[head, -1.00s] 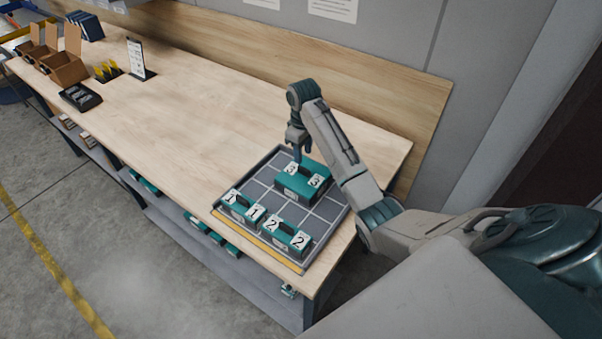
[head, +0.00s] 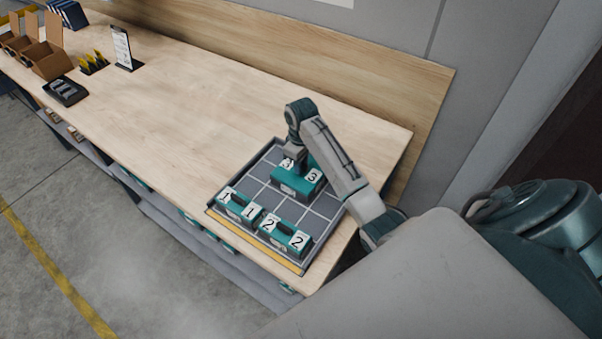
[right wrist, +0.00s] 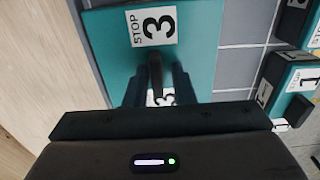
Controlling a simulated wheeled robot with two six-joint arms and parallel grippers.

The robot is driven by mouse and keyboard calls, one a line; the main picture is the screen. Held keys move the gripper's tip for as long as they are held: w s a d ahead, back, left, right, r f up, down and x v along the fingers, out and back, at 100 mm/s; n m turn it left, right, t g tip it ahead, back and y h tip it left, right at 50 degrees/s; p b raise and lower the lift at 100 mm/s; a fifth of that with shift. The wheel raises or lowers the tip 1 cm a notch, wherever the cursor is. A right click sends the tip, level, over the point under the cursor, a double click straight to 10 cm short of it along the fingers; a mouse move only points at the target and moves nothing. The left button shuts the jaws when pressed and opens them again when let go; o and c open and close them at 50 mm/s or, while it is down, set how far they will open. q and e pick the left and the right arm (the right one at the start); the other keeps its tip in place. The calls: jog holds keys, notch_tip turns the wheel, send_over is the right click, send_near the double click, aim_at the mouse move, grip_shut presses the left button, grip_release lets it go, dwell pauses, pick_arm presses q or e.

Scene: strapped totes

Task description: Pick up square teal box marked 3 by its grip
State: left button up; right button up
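The teal box marked 3 (head: 290,188) sits at the back of the gridded tray, with white labels on its top. My right gripper (head: 301,166) points down onto the middle of this box. In the right wrist view, the teal box (right wrist: 198,45) fills the upper middle. Its dark grip (right wrist: 155,72) lies between my two right fingers (right wrist: 157,84), which stand apart on either side of it. A narrow gap shows beside the grip, and the fingers' lower parts are partly hidden. My left gripper is out of view.
The grey gridded tray (head: 321,229) also holds teal boxes marked 1 (head: 240,206) and 2 (head: 285,236) along its yellow front edge. Cardboard bins (head: 50,62) and a sign stand at the far left.

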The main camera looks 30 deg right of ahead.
grip_shut()
jog(key=shift+f, duration=0.1)
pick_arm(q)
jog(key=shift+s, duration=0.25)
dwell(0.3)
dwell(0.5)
